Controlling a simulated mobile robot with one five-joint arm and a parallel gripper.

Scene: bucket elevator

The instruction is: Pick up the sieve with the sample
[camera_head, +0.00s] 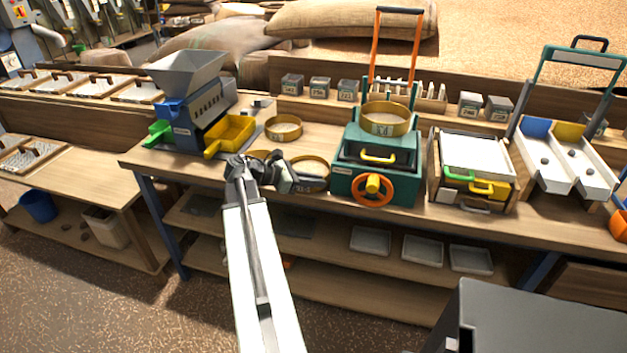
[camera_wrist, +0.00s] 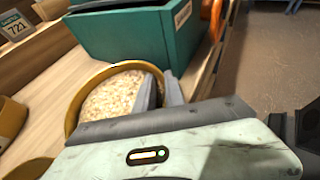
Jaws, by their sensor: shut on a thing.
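A round brass-rimmed sieve (camera_head: 311,172) is on the bench, just left of the green machine. In the wrist view the sieve (camera_wrist: 72,112) holds a pale, grainy sample (camera_wrist: 112,98). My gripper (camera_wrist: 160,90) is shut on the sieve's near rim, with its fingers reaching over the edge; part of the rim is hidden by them. I cannot tell whether the sieve touches the bench.
The green machine (camera_head: 350,182) with an orange handwheel (camera_head: 372,189) stands close on the right, another sieve (camera_head: 386,118) on its top. Another sieve (camera_head: 284,128) lies behind. A blue hopper machine (camera_head: 182,130) with a yellow tray (camera_head: 230,133) stands left. The bench front edge is near.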

